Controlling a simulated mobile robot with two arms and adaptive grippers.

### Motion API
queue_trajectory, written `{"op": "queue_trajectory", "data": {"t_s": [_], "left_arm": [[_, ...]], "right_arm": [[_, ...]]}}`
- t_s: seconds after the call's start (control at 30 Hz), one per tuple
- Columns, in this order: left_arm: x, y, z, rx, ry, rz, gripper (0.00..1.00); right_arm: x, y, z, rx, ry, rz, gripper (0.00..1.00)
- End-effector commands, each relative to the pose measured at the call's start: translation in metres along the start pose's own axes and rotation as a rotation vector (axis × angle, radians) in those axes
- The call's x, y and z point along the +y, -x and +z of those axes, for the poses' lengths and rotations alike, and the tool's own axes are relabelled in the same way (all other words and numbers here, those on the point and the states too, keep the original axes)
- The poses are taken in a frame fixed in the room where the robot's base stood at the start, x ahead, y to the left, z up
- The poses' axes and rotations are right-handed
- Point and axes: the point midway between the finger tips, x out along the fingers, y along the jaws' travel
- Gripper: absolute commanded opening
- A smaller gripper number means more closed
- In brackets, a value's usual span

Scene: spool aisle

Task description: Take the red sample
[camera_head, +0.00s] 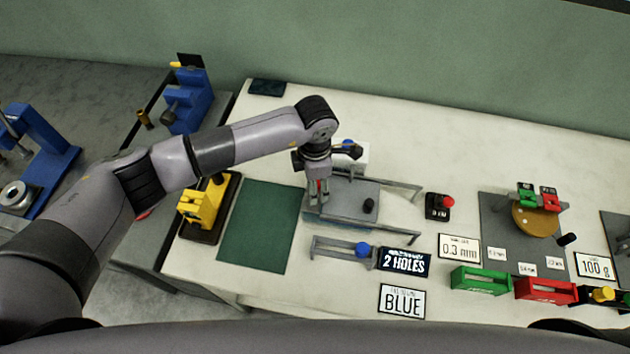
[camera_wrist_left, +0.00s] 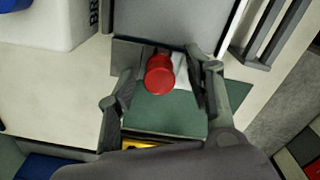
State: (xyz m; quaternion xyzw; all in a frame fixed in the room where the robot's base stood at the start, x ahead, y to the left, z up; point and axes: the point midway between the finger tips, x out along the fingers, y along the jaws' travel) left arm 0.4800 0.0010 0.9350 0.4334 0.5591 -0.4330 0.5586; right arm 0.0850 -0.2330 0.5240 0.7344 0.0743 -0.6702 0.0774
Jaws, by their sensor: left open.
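My left gripper (camera_head: 318,200) points down at the left end of a grey fixture plate (camera_head: 352,192) in the head view. In the left wrist view the gripper (camera_wrist_left: 160,82) is open, with one finger on each side of a round red sample (camera_wrist_left: 159,74). I cannot tell whether either finger touches the sample. The sample is seen from its round end, against the fixture's edge and the green mat (camera_wrist_left: 165,112). In the head view it is mostly hidden by the gripper. My right gripper is not in view.
The green mat (camera_head: 258,226) and a yellow device (camera_head: 204,204) lie left of the fixture.

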Motion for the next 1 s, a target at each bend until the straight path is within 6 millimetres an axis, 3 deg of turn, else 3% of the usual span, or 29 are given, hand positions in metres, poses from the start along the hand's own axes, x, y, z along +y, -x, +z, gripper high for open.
{"op": "queue_trajectory", "data": {"t_s": [0.27, 1.0], "left_arm": [[0.0000, -0.0045, 0.0005, -0.001, -0.001, 0.001, 0.48], [0.0002, -0.0039, 0.0003, -0.001, 0.000, 0.000, 0.02]], "right_arm": [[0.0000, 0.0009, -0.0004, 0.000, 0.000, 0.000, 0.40], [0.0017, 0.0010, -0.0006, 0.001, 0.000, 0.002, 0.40]]}}
